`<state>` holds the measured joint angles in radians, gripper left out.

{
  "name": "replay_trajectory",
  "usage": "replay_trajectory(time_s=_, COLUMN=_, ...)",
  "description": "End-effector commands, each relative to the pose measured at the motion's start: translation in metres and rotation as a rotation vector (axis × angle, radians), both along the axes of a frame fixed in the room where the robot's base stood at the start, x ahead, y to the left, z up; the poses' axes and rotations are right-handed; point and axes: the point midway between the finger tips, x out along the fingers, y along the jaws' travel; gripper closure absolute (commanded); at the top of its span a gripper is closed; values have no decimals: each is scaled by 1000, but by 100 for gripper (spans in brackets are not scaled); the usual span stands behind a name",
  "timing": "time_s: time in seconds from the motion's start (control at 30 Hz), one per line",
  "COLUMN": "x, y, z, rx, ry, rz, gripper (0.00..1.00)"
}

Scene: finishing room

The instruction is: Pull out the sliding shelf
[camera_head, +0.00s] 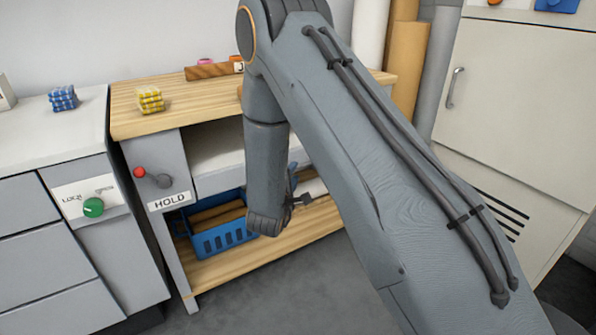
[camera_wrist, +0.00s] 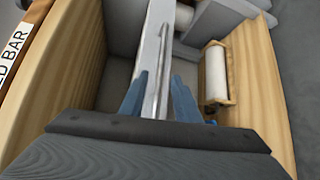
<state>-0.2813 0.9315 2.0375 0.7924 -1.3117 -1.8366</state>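The sliding shelf (camera_head: 222,178) is a pale grey panel under the wooden bench top in the head view, partly hidden behind my arm. In the wrist view its grey front (camera_wrist: 152,40) carries a long thin metal bar handle (camera_wrist: 164,66). My gripper (camera_wrist: 160,75) has its two blue fingers apart, one on each side of the bar, with gaps visible between fingers and bar. Whether the fingertips reach past the bar is unclear. In the head view the fingers are mostly hidden behind my arm.
A lever with a red knob (camera_head: 140,172) sits above a HOLD label (camera_head: 170,201) on the bench's left panel. A blue basket (camera_head: 222,238) stands on the lower shelf (camera_head: 205,271). A white roll (camera_wrist: 215,72) is right of my fingers. Open floor (camera_head: 260,300) lies in front.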

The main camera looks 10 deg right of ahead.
Motion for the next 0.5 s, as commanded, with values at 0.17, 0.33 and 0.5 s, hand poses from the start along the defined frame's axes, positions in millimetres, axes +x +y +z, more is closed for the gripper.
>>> replay_trajectory(time_s=0.17, x=25, y=-15, z=-6, rx=2, ry=0, rz=-2, gripper=71)
replay_trajectory(time_s=0.33, x=44, y=-25, z=-8, rx=3, ry=0, rz=-2, gripper=71)
replay_trajectory(time_s=0.5, x=52, y=-28, z=-9, rx=3, ry=1, rz=0, gripper=71)
